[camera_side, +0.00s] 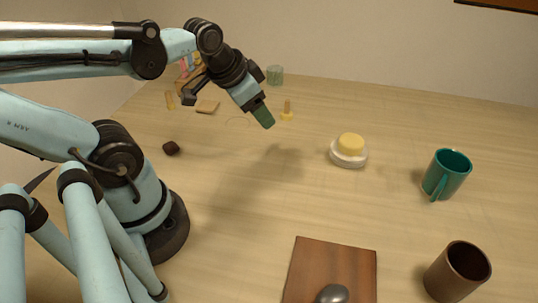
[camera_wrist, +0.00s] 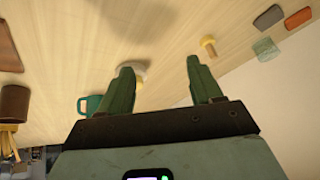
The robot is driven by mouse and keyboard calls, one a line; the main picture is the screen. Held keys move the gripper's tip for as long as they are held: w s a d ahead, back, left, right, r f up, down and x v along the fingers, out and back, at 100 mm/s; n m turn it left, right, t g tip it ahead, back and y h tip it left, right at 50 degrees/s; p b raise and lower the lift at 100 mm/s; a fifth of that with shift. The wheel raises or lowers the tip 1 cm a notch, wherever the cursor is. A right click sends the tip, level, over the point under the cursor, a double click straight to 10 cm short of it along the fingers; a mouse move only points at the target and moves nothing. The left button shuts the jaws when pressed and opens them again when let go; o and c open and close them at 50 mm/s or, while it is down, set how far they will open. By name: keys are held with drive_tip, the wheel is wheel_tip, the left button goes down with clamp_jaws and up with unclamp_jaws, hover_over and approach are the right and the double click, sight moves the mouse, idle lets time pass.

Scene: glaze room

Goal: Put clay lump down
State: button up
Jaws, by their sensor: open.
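A small dark brown lump (camera_side: 171,148), which looks like the clay lump, rests on the table near my arm's base at the left in the side view. I cannot make it out in the wrist view. My gripper (camera_side: 263,117) is above the far part of the table, right of the lump and well apart from it. In the wrist view its two green fingers (camera_wrist: 160,64) are spread with nothing held between them.
A teal mug (camera_side: 446,175) and brown cup (camera_side: 457,272) are at right. A brown board (camera_side: 312,257) bears a grey rounded object (camera_side: 332,294). A yellow-based peg (camera_side: 287,113) stands near my gripper.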

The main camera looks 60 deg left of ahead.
drive_tip(key=shift+n+t+h, duration=0.4)
drive_tip(key=shift+t+h, duration=0.1)
drive_tip(key=shift+t, duration=0.1)
drive_tip(key=d, duration=0.1)
drive_tip(key=w+d, duration=0.1)
drive_tip(key=d, duration=0.2)
drive_tip(key=shift+w+d+r, duration=0.15)
drive_tip(key=shift+d+r, duration=0.15)
drive_tip(key=shift+d, duration=0.1)
